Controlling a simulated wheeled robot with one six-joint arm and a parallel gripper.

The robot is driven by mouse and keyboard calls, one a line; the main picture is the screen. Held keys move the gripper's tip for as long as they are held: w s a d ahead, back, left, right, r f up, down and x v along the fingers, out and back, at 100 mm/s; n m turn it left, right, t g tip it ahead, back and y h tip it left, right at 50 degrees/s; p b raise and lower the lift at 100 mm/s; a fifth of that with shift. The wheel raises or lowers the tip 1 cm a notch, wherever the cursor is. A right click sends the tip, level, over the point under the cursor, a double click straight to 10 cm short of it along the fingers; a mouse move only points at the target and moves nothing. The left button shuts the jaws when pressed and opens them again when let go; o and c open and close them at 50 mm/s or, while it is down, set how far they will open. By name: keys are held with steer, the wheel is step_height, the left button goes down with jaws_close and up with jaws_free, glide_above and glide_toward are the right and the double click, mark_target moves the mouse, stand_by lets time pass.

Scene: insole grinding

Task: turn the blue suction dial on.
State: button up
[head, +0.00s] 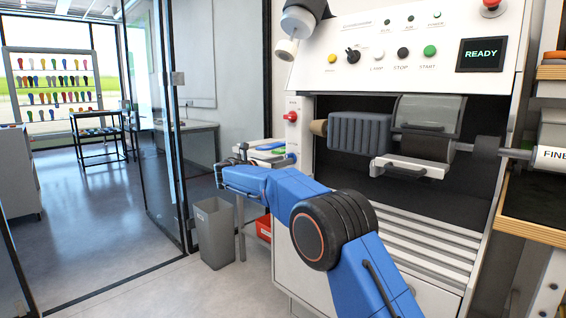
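A small blue knob (291,156) shows low on the narrow left side panel of the grinding machine, below a red knob (290,116). It looks like the blue suction dial, but it is too small to read its setting. My blue arm reaches in from the lower right and points left. My gripper (228,168) is at its far end, left of the blue knob and apart from it in the picture. Its dark fingers are small and partly hidden by the wrist, so I cannot tell whether they are open or shut.
A side table (262,152) with coloured items stands behind my gripper. A grey bin (213,235) and a red box (264,228) are below. A glass door (160,120) stands left.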

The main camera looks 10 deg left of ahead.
steer(key=shift+w+d, duration=0.2)
steer(key=shift+w, duration=0.05)
jaws_close()
steer(key=shift+f+m, duration=0.15)
steer(key=shift+m, duration=8.85)
steer(key=shift+s, duration=0.1)
